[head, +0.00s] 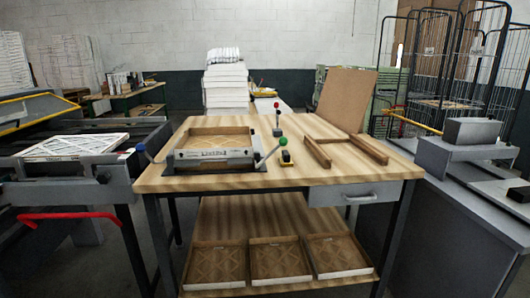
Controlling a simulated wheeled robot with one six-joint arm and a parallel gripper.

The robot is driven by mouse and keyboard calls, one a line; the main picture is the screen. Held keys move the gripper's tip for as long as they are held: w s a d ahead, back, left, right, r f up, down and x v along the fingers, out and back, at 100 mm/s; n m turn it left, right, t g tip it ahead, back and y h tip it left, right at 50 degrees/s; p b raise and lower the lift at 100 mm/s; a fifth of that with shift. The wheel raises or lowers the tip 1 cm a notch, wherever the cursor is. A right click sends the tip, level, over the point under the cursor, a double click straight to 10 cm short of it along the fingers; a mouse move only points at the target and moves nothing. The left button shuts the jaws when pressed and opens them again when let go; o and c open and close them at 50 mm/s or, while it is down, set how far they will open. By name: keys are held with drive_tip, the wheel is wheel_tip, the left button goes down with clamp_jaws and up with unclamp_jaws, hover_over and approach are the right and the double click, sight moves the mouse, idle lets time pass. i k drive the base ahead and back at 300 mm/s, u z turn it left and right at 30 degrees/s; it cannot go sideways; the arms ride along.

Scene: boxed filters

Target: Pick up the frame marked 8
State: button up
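Several cardboard-framed filters are in the head view, and I cannot read an 8 on any of them. One filter frame (213,152) sits in a dark clamp fixture on the wooden workbench, with small print on its front edge. A white-edged filter (76,146) lies on the grey machine at the left. My gripper is not in view.
A grey cabinet (455,235) stands right. Wire cage trolleys (440,60) stand behind.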

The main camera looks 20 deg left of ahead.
sight(181, 151)
drive_tip(key=z, duration=0.2)
drive_tip(key=i, duration=1.5)
drive_tip(key=u, duration=1.4)
drive_tip(key=i, duration=0.75)
drive_tip(key=u, duration=0.85)
